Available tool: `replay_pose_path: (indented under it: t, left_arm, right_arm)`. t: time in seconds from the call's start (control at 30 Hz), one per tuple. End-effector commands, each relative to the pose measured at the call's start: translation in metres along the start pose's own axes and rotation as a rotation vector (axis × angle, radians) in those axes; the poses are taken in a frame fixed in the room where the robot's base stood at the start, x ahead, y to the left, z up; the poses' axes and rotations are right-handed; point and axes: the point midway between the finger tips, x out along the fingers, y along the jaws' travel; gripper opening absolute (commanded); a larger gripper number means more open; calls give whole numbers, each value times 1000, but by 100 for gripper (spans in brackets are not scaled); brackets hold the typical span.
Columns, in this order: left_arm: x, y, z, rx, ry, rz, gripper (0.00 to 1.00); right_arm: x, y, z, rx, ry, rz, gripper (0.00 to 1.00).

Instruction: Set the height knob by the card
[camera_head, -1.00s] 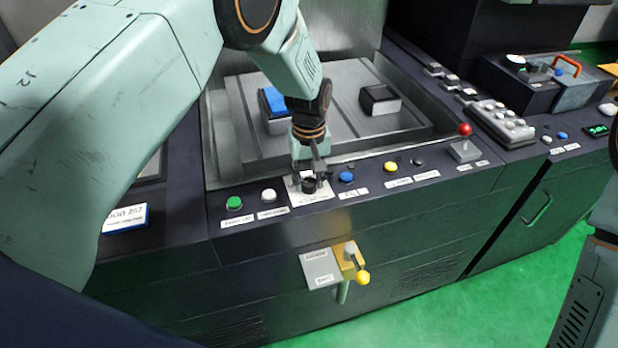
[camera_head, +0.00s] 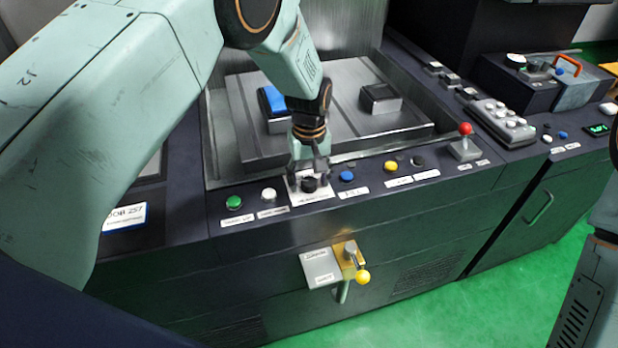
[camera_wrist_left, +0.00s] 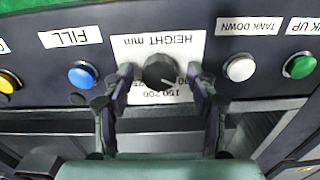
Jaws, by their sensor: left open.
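The height knob (camera_head: 310,184) is a small black dial on a white plate (camera_head: 325,195) on the front panel. In the left wrist view the knob (camera_wrist_left: 160,71) sits on the plate marked "HEIGHT mm" (camera_wrist_left: 158,42), with scale numbers such as 150 and 200 partly hidden. My left gripper (camera_head: 308,175) is at the knob, pointing down. In the wrist view its open fingers (camera_wrist_left: 160,85) stand on either side of the knob, with gaps between.
A green button (camera_head: 233,202) and white button (camera_head: 268,194) sit left of the knob. A blue button (camera_head: 347,176), yellow button (camera_head: 391,167) and red-topped lever (camera_head: 465,130) are to the right. A yellow-knobbed handle (camera_head: 362,277) sticks out below.

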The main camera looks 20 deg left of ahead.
Motion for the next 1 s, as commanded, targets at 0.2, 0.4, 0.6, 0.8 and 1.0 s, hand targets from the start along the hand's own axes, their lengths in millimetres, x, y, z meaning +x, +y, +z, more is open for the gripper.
replay_pose_path:
  t: [0.2, 0.4, 0.6, 0.8, 1.0]
  left_arm:
    - [-5, 0, -1, 0, 3, 2, 58]
    - [-36, 1, -2, 0, 6, 3, 58]
    - [-78, 1, -1, 0, 5, 3, 58]
    - [-108, 0, -1, 0, 3, 2, 58]
    - [-120, 0, 0, 1, 1, 0, 58]
  right_arm:
    - [0, 0, 0, 0, 0, 0, 40]
    - [0, 0, 0, 0, 0, 0, 40]
    - [0, 0, 0, 0, 0, 0, 40]
    - [0, 0, 0, 0, 0, 0, 40]
    - [0, 0, 0, 0, 0, 0, 40]
